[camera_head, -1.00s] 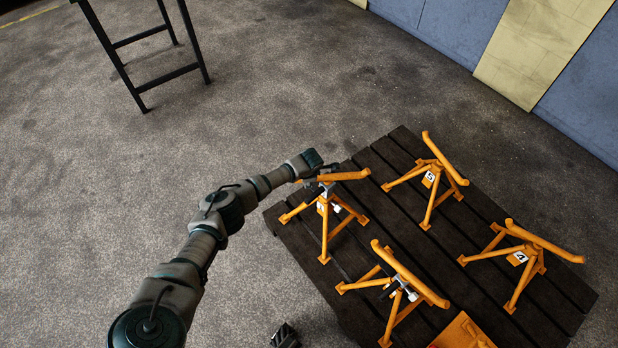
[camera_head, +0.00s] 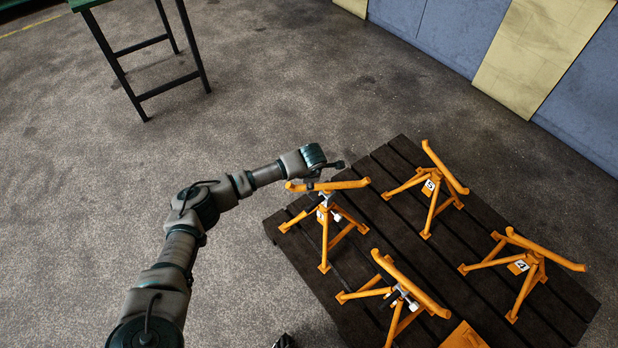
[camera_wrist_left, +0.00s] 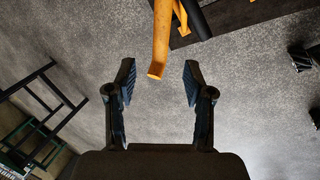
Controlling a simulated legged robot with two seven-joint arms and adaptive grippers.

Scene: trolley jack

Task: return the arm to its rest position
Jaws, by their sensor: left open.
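My left arm reaches in from the left in the head view. Its gripper (camera_head: 332,165) is just beyond the crossbar of the nearest-left orange stand (camera_head: 325,215), partly hidden by the wrist. In the left wrist view the gripper (camera_wrist_left: 158,82) is open, its two dark fingers wide apart. The end of an orange bar (camera_wrist_left: 160,45) shows ahead of and between the fingertips, with no visible contact. A small dark part at the bottom edge of the head view (camera_head: 284,341) looks like my right gripper; its jaw state is unclear.
Several orange stands, among them ones labelled 5 (camera_head: 430,187) and 4 (camera_head: 522,266), stand on a dark slatted pallet (camera_head: 385,220). A dark-legged table (camera_head: 150,92) is at the upper left. Open concrete floor lies left of and beyond the pallet.

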